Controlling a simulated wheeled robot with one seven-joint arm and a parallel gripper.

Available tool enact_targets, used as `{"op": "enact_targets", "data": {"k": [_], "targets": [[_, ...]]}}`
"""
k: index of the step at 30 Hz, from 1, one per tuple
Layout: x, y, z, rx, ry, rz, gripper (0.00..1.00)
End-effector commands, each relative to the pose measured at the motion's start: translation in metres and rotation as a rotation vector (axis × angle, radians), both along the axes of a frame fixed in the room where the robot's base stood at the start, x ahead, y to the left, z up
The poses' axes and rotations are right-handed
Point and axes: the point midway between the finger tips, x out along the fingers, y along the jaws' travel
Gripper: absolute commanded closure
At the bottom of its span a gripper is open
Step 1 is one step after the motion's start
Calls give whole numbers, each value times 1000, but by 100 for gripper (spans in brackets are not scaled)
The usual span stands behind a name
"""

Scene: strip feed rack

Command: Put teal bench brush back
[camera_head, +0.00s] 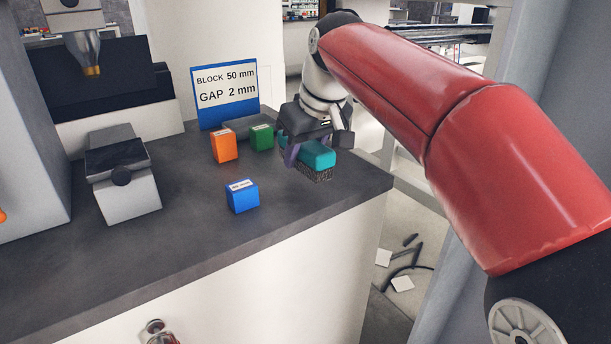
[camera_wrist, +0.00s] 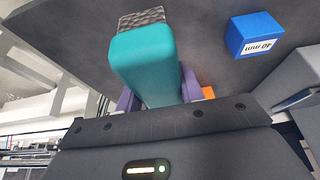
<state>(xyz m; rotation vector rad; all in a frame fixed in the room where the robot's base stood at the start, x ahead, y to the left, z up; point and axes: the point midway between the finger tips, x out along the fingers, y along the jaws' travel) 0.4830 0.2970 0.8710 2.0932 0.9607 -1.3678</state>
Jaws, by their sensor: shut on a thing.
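The teal bench brush (camera_head: 318,155) has a rounded teal body and dark bristles on its underside. It is at the right end of the grey bench top. My gripper (camera_head: 300,152) is shut on it, with purple fingers on either side of the body. In the wrist view the brush (camera_wrist: 146,60) fills the middle, between the purple fingers of my gripper (camera_wrist: 156,97), with its bristles at the top edge. The bristle tips look at or close to the bench surface; I cannot tell whether they touch.
Blue (camera_head: 242,197), orange (camera_head: 224,145) and green (camera_head: 262,137) blocks stand left of the brush. A sign (camera_head: 226,92) reading "BLOCK 50 mm GAP 2 mm" stands behind. A grey device (camera_head: 124,178) sits farther left. The bench edge (camera_head: 345,205) is close to the brush; the front bench top is clear.

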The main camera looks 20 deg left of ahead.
Motion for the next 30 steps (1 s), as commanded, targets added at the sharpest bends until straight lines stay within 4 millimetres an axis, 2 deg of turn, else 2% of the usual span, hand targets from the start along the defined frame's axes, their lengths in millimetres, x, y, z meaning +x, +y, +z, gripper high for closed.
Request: {"op": "enact_targets", "data": {"k": [1,6,20,21,25,30], "targets": [[0,1,-12,0,1,1,100],[1,2,-36,0,0,3,100],[1,2,-40,0,0,3,100],[2,2,-39,0,0,3,57],[2,2,-39,0,1,4,40],[2,2,-39,0,1,4,40]]}}
